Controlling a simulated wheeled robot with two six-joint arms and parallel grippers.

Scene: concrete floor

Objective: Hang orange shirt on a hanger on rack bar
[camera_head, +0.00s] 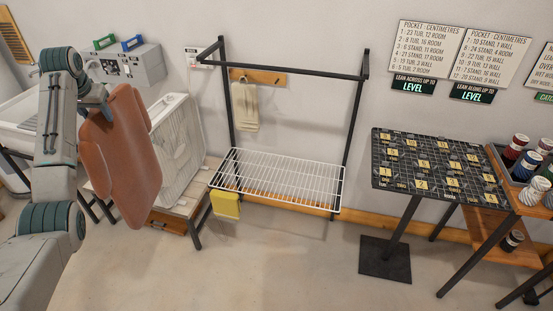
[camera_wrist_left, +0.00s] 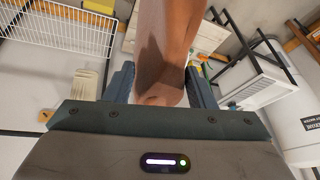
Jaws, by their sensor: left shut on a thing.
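The orange shirt (camera_head: 120,160) hangs in the air at the left of the head view, its lower end tilted to the right. My left gripper (camera_head: 96,98) is at its upper left side and is shut on it. In the left wrist view the shirt (camera_wrist_left: 166,45) comes up from between the two fingers of the left gripper (camera_wrist_left: 160,88). I cannot make out a hanger. The dark rack bar (camera_head: 295,71) runs empty across the frame, to the right of the shirt and apart from it. My right gripper is not in view.
A white wire shelf (camera_head: 285,180) lies low in the rack, with a yellow cloth (camera_head: 226,204) at its left corner. A beige towel (camera_head: 245,107) hangs on the wall behind. A white box fan (camera_head: 178,140) stands behind the shirt. A gridded stand (camera_head: 435,165) is at right.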

